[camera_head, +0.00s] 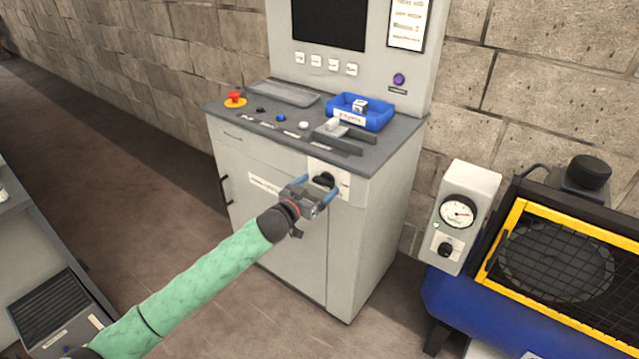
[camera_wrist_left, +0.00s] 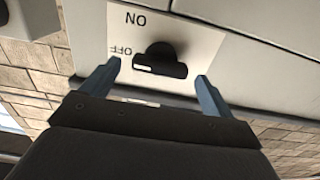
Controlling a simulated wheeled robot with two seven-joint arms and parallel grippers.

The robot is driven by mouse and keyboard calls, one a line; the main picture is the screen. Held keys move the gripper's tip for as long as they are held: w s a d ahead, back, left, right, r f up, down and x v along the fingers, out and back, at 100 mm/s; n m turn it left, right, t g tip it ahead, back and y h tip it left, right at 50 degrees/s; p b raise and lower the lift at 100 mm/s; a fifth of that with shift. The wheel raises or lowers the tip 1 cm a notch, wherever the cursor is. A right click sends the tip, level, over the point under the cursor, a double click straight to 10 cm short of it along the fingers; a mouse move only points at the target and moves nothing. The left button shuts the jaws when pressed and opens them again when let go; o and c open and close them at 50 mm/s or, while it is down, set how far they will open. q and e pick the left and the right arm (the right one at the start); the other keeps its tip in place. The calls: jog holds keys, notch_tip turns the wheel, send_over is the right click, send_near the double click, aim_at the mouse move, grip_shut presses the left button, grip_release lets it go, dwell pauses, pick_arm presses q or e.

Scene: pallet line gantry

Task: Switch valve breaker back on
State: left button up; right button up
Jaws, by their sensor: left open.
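The valve breaker is a black rotary knob (camera_head: 324,179) on a white plate (camera_head: 343,177) at the upper right of the grey cabinet's front. In the left wrist view, the knob (camera_wrist_left: 165,58) sits on the plate (camera_wrist_left: 195,38) marked ON and OFF, with the lettering upside down. The white mark on the knob lies at the OFF side. My left gripper (camera_head: 321,185) is open in front of the plate. In the wrist view, its two blue fingers stand either side of the knob, with visible gaps and no clear contact. My right gripper is not in view.
The cabinet top (camera_head: 225,110) carries a red emergency button (camera_head: 235,97), several small buttons and a blue bin (camera_head: 362,111). A gauge box (camera_head: 467,215) and a blue machine with a yellow-framed guard (camera_head: 510,225) stand at right.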

pick_arm(q)
jog(key=shift+x, duration=0.8)
jog(key=shift+c, duration=0.5)
jog(key=c, duration=0.9)
